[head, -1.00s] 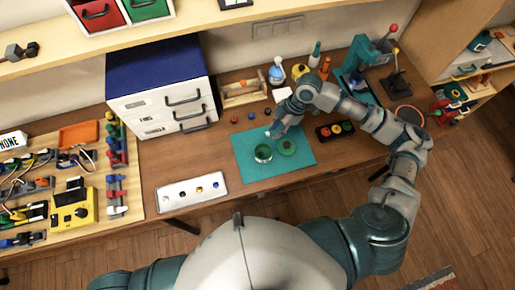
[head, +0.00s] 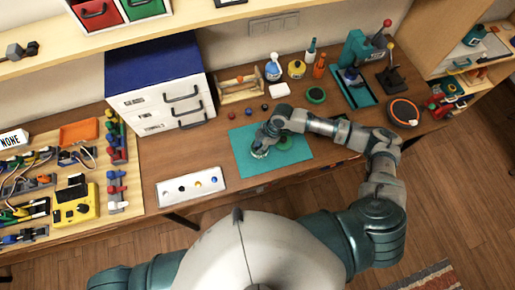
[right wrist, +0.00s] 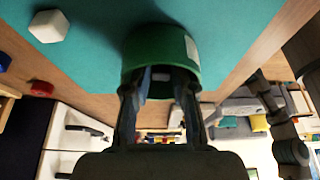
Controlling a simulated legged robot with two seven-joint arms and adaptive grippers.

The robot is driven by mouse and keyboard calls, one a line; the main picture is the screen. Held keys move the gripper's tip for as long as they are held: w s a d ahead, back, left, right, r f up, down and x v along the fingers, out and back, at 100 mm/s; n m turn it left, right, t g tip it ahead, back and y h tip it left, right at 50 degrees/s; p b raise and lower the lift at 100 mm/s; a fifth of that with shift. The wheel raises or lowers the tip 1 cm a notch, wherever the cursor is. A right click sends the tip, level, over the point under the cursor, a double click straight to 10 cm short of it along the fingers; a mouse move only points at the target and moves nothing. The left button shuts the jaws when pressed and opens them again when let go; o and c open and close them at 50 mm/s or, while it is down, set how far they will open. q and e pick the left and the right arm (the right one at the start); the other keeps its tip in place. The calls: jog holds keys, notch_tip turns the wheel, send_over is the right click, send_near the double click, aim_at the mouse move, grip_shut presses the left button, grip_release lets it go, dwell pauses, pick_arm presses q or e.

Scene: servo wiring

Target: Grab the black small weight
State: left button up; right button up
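My right gripper (head: 261,147) is low over the teal mat (head: 240,160), at the green cup (head: 260,155). In the right wrist view the two fingers (right wrist: 160,80) are apart and run into the mouth of the green cup (right wrist: 150,50). Their tips are hidden inside it, and I see no black weight between them. A small dark piece (head: 265,107) lies on the table behind the mat; I cannot tell if it is the black weight. A white tray (head: 166,202) at the front holds small pieces, one black (head: 181,189). My left gripper is out of view.
A drawer cabinet (head: 155,90) stands at back left, and a green press (head: 355,75) at back right. A yellow meter (head: 75,207) sits at left. Bare table lies between tray and cabinet.

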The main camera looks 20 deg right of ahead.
jog(key=shift+d, duration=0.15)
jog(key=shift+d, duration=0.1)
jog(key=c, duration=0.4)
jog(key=shift+r, duration=0.1)
